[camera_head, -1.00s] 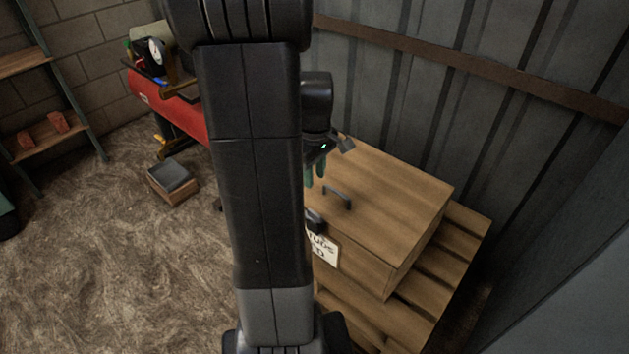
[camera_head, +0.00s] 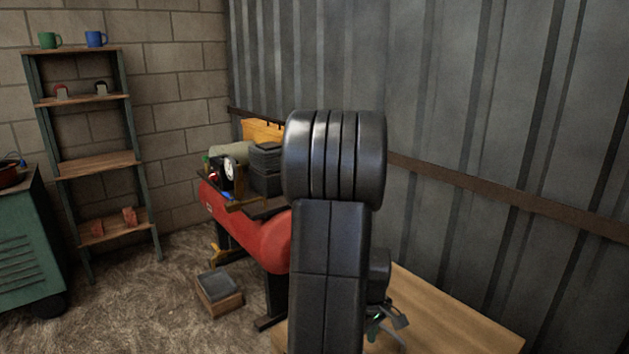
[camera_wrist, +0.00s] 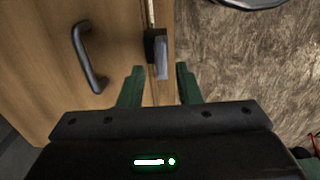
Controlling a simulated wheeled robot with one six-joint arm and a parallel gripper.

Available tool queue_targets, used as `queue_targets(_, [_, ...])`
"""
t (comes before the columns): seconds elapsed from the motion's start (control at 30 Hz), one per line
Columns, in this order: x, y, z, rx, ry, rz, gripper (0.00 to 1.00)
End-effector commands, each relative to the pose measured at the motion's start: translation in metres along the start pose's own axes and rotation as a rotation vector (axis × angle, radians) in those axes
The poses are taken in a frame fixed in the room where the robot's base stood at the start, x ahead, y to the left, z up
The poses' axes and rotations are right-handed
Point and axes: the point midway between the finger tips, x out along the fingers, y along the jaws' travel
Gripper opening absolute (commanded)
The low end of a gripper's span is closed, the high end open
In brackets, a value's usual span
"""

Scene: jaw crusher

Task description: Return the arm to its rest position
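My single arm (camera_head: 330,255) stands upright in the middle of the head view and hides much of what is behind it. My gripper (camera_wrist: 160,84) shows in the wrist view with its two green fingers apart. I see nothing held between them. Past the fingertips is the edge of a wooden crate (camera_wrist: 40,75) with a dark handle (camera_wrist: 89,56) and a grey metal latch (camera_wrist: 162,56). In the head view, my gripper (camera_head: 383,326) shows only partly, low beside the arm and close to the crate lid (camera_head: 455,318).
A small box (camera_head: 218,290) is on the floor. A shelf (camera_head: 98,163) and a green cabinet (camera_head: 30,245) are at the left. A corrugated metal wall (camera_head: 450,120) closes the right side.

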Motion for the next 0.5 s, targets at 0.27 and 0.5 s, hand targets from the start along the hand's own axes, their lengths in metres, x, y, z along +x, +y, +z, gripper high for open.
queue_targets(0.27, [0.047,-0.001,0.001,0.000,-0.002,-0.002,0.31])
queue_targets(0.5, [0.043,0.000,0.000,0.064,0.000,0.000,0.31])
